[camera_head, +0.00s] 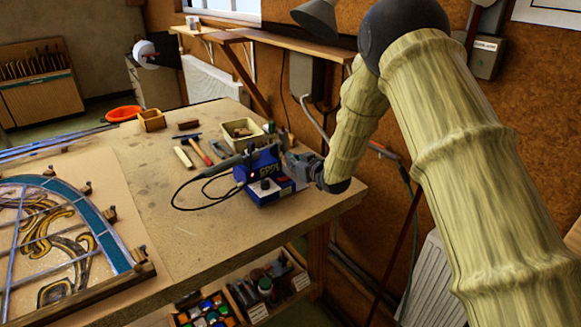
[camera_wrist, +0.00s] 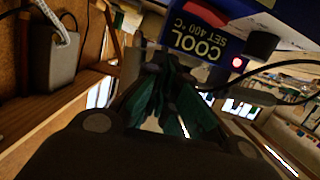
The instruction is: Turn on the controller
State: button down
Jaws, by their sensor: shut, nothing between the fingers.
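The controller (camera_head: 262,191) is a blue box near the right end of the workbench, with a dark knob on its front. In the wrist view the controller (camera_wrist: 205,36) appears upside down, with a label reading "COOL SET 400 °C", a black knob (camera_wrist: 262,43) and a glowing red lamp (camera_wrist: 238,63). Contact cannot be told.
A soldering iron (camera_head: 222,166) with a black cable lies left of the controller. A hammer (camera_head: 198,152), wood pieces and a cream tray (camera_head: 241,129) lie behind. A leaded panel (camera_head: 75,235) fills the bench's left. A wall shelf (camera_head: 290,43) is above; bare benchtop lies in front.

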jog(key=b+v, duration=0.2)
jog(key=v, duration=0.7)
jog(key=shift+s+d+f+b, duration=0.2)
jog(key=shift+s+b, duration=0.05)
jog(key=shift+b, duration=0.05)
